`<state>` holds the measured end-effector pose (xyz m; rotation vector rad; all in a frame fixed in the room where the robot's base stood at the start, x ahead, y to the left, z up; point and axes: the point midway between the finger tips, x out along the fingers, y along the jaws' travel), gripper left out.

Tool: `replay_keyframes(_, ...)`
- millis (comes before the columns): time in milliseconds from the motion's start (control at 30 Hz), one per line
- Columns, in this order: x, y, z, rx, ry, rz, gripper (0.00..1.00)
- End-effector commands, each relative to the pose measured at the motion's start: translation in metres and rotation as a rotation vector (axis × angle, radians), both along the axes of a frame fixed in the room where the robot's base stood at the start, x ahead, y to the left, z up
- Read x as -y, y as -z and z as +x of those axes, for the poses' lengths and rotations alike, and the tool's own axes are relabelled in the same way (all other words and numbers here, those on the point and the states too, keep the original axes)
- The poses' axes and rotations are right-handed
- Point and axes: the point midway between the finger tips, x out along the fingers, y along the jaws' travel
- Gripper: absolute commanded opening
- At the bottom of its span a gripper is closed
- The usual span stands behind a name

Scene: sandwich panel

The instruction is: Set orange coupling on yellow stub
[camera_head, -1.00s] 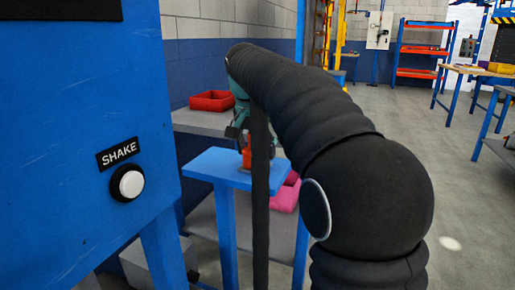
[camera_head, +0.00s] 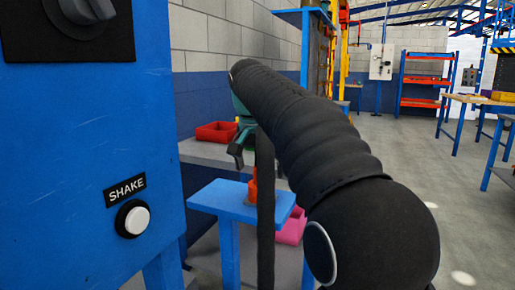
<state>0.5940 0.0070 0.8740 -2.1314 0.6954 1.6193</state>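The orange coupling (camera_head: 252,188) stands on a small blue stand (camera_head: 225,198), partly covered by the dark upright strip in front of it. My teal and black gripper (camera_head: 246,158) is above the coupling and apart from it. One dark finger is spread out to the left and nothing shows in its grasp; the other finger is hidden behind the strip and my arm. The yellow stub cannot be made out; whether the coupling sits around it or beside it cannot be told.
A blue panel (camera_head: 90,130) with a white SHAKE button (camera_head: 137,220) fills the left. A red bin (camera_head: 217,132) sits on a grey shelf behind the stand. A pink bin (camera_head: 291,228) is low at the right of the stand. Open floor lies to the right.

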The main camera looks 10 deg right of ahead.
Motion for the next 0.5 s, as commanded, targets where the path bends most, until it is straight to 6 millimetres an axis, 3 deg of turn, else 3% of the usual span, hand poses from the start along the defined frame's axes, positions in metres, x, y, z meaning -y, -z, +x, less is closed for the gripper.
replay_keyframes(200, -0.007, -0.042, -0.009, 0.003, -0.002, 0.0, 1.0)
replay_keyframes(500, -0.012, -0.071, -0.016, 0.001, -0.001, 0.0, 1.0)
